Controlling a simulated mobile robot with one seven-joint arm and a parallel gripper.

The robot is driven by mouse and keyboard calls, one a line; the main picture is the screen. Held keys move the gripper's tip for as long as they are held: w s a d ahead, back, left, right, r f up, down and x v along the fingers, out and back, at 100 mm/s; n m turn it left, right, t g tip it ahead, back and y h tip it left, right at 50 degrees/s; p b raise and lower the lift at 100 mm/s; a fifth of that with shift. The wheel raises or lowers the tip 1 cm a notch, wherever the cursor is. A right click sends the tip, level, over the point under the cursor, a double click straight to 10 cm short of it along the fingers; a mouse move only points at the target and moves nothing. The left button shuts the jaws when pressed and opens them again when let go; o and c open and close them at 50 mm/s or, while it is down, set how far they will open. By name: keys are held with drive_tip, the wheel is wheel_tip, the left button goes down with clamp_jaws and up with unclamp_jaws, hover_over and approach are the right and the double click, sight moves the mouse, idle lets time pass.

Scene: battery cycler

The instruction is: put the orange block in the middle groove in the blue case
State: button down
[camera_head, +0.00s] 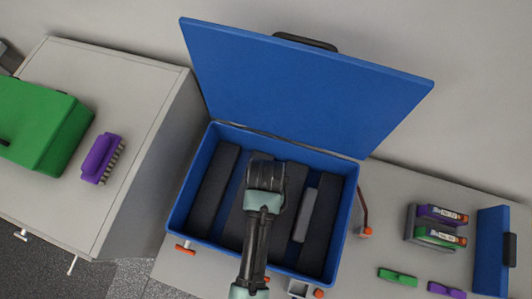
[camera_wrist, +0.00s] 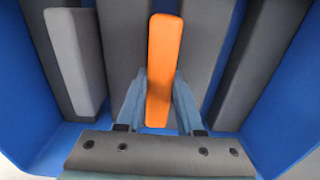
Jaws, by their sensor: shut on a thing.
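The blue case (camera_head: 174,213) stands open on the bench with its lid (camera_head: 300,85) raised at the back. Dark bars (camera_head: 212,175) run front to back inside it, with grooves between them. My gripper (camera_head: 264,168) is over the middle of the case, pointing down into it. In the wrist view, my gripper (camera_wrist: 160,85) is shut on the orange block (camera_wrist: 163,60), one finger on each side. The block is lined up lengthwise between two dark bars; how deep it sits between them I cannot tell. In the head view my gripper hides the block.
A grey block (camera_head: 305,215) lies in the right groove and shows in the wrist view (camera_wrist: 75,60). Purple and green pieces (camera_head: 398,275) and a holder (camera_head: 415,225) are on the bench at right. A green case (camera_head: 45,125) and a purple connector (camera_head: 102,158) are at left.

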drive_tip(key=shift+f, duration=0.4)
drive_tip(key=shift+f, duration=0.1)
drive_tip(key=c, duration=0.5)
unclamp_jaws()
drive_tip(key=shift+c, duration=0.2)
wheel_tip(320, 180, up, 11)
drive_tip(key=shift+w+f, duration=0.1)
drive_tip(key=shift+w, duration=0.05)
drive_tip(key=shift+r, duration=0.75)
